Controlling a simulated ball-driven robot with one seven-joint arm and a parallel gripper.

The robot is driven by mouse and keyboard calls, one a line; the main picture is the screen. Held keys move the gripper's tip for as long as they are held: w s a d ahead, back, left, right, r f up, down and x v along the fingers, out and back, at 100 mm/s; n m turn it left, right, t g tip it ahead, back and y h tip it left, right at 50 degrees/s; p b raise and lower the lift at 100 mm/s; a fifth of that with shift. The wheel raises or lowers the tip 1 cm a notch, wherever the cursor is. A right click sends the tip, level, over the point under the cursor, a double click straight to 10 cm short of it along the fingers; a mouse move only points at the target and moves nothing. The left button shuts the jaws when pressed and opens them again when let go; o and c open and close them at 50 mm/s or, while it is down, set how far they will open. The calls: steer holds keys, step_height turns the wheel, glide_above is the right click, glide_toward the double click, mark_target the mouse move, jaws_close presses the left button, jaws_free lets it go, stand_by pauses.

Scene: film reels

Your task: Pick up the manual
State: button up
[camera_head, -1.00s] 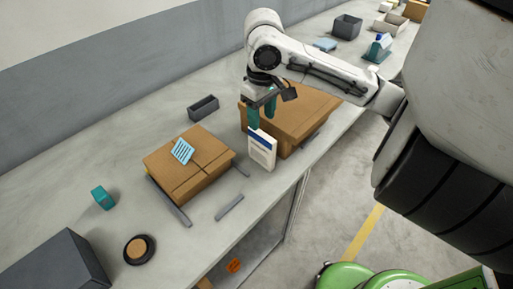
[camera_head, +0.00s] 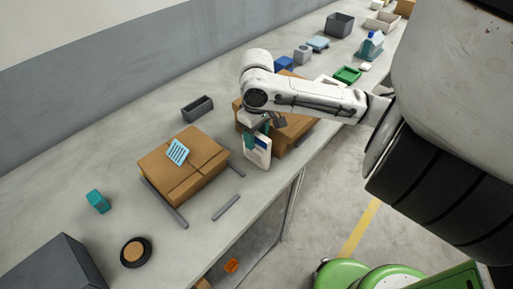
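The manual (camera_head: 257,154), a white booklet with a dark blue top band, stands upright on the bench near its front edge. It is just in front of the right cardboard box. My gripper (camera_head: 257,139) is low over its top, with teal fingers overlapping the manual's upper part, one at its left edge and one near its upper right. The fingers are apart. Whether they touch the manual cannot be told.
A closed cardboard box (camera_head: 184,168) with a blue card (camera_head: 178,151) lies left of the manual. A small dark bin (camera_head: 197,108) stands behind. A grey bar (camera_head: 226,208) lies near the front edge. A black round item (camera_head: 136,252) and teal object (camera_head: 97,201) are farther left.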

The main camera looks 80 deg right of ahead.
jaws_close()
steer(key=shift+r, duration=0.1)
stand_by(0.7)
